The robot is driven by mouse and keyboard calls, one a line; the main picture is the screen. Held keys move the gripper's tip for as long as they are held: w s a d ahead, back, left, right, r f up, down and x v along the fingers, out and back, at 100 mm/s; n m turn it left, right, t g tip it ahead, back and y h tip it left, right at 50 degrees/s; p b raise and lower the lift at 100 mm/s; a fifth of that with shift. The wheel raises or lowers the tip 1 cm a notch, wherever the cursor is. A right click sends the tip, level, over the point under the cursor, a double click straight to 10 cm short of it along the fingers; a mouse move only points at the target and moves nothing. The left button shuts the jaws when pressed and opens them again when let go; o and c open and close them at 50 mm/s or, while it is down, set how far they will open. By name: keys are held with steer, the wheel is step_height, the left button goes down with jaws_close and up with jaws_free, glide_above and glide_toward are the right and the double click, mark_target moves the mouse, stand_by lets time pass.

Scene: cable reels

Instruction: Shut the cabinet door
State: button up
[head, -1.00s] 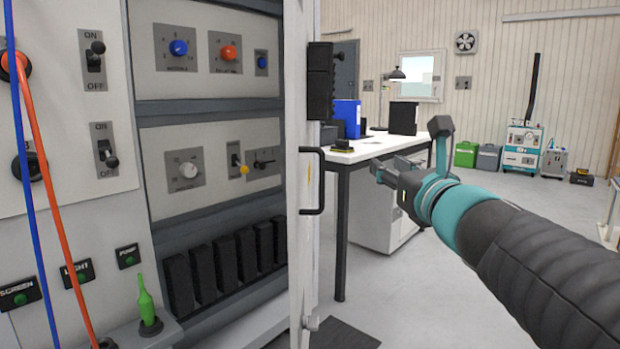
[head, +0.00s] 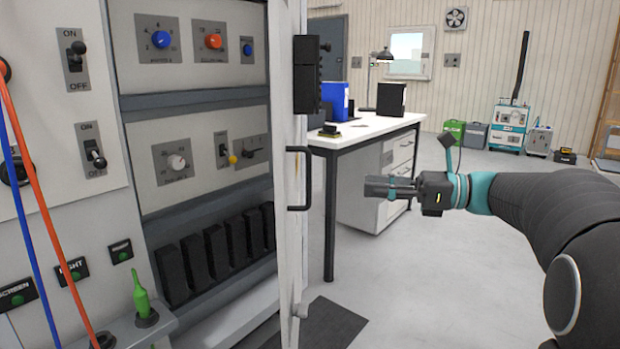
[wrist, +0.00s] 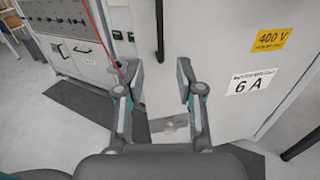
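The cabinet door (head: 291,240) stands open and shows nearly edge-on in the head view, with a black handle (head: 302,180) on its edge. Behind it the cabinet interior shows panels with knobs and switches. My gripper (head: 368,187) is to the right of the door, apart from it, pointing left toward it. In the wrist view the door's white face (wrist: 215,60) with a yellow 400 V label and a 6 A label is ahead of my gripper (wrist: 160,78). The fingers are spread apart with nothing between them. The black handle (wrist: 160,28) shows beyond the fingers.
A white-topped workbench (head: 365,133) with a blue binder, a lamp and black items stands behind the door. A dark floor mat (head: 330,325) lies below it. Blue and orange cables (head: 45,210) hang at the left. Open floor (head: 445,260) lies around my arm.

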steer(key=b, duration=0.1)
glide_above(309, 206)
steer(key=shift+w, duration=0.25)
jaws_close()
